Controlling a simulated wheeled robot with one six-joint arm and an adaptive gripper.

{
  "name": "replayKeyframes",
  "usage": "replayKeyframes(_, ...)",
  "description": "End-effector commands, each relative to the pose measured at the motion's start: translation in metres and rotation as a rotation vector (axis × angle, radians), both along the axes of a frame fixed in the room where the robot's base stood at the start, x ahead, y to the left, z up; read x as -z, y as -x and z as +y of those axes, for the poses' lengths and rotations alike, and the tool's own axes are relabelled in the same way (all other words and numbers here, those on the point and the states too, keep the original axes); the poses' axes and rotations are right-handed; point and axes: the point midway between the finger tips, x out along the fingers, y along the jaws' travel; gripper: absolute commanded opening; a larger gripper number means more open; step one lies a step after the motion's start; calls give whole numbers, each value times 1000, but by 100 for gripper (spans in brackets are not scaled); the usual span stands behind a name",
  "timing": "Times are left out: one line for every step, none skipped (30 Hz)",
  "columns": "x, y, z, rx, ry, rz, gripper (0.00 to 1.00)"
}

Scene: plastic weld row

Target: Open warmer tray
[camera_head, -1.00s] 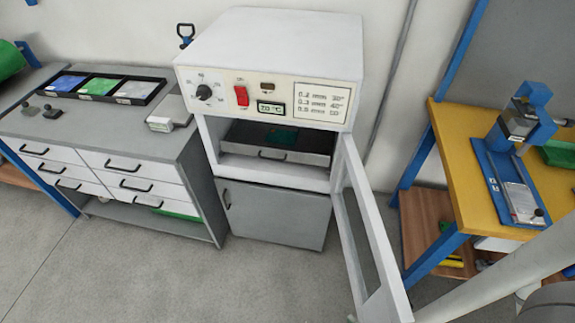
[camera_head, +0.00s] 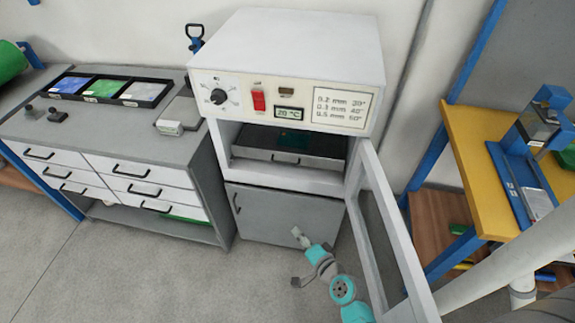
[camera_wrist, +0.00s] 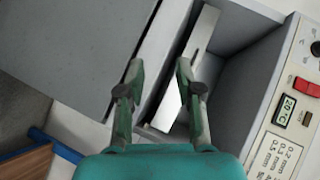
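The warmer (camera_head: 300,60) is a white cabinet with its door (camera_head: 390,240) swung open to the right. A pale strip (camera_wrist: 200,45), seemingly the tray's front, shows behind the right finger; the handle is not clear there.
A grey drawer bench (camera_head: 95,130) stands to the left, with a bin rack (camera_head: 165,92) on top. A yellow workbench (camera_head: 465,140) with a blue fixture is at the right. The open door closes off the warmer's right side. The floor in front is clear.

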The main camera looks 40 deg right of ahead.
Motion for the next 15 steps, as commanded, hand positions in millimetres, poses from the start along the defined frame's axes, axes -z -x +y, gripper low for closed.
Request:
replayKeyframes(-4,-20,-18,17,-52,-31,35)
replayKeyframes(-6,-31,-27,25,-86,-48,35)
replayKeyframes(-10,-44,-39,33,-131,-72,35)
replayKeyframes(-12,-54,-48,37,-165,-89,35)
replayKeyframes(-16,-63,-58,42,-196,-107,35)
replayKeyframes(-21,-74,-70,45,-234,-130,35)
replayKeyframes(-25,-81,-78,48,-262,-146,35)
replayKeyframes(-29,-88,-86,49,-287,-162,35)
replayKeyframes(-34,-95,-95,50,-316,-180,35)
replayKeyframes(-38,-100,-102,49,-333,-192,35)
replayKeyframes(-41,-104,-107,50,-350,-203,35)
replayKeyframes(-45,-109,-114,50,-368,-216,35)
replayKeyframes(-47,-111,-118,49,-381,-224,35)
replayKeyframes(-50,-114,-121,49,-390,-231,35)
replayKeyframes(-52,-116,-125,48,-399,-238,35)
